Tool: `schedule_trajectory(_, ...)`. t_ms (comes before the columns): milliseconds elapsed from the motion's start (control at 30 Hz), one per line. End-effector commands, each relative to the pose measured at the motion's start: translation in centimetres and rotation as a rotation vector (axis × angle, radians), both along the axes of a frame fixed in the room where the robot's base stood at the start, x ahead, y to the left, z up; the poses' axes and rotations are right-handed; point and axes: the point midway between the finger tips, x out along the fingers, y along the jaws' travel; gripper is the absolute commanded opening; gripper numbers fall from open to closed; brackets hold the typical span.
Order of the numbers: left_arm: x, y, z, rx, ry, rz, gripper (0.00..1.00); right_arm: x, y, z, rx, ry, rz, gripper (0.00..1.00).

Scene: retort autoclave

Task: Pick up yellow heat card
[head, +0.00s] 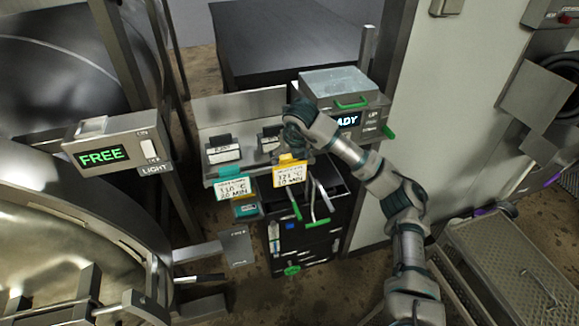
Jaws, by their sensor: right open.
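The yellow heat card (289,177) hangs at the front edge of a metal shelf (236,172). It has a yellow top and a white label that reads 121 °C, 20 MIN. My right gripper (293,136) is just above and behind the card's top edge, over the shelf. It is open and empty; its fingertips are small and partly hidden by the hand, so I cannot tell whether they touch the card. My left gripper is not in view.
A teal card (232,188) hangs left of the yellow one. Black holders (222,151) stand on the shelf. A display box (350,117) with green handles is at the right. Below is a black bin (305,235) with tools. A FREE sign box (115,150) stands left.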

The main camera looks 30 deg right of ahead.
Motion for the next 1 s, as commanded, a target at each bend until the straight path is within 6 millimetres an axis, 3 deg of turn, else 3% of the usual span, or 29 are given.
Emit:
schedule_trajectory(267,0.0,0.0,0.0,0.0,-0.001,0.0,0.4,0.1,0.0,-0.3,0.0,-0.001,0.0,0.89)
schedule_trajectory(500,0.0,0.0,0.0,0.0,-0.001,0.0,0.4,0.1,0.0,-0.4,-0.001,0.0,0.0,0.3)
schedule_trajectory(833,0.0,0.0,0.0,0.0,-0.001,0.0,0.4,0.2,0.0,-0.5,0.0,0.004,0.001,0.3)
schedule_trajectory(1000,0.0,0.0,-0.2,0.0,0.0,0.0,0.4,0.2,0.0,0.5,0.001,0.003,0.0,0.3)
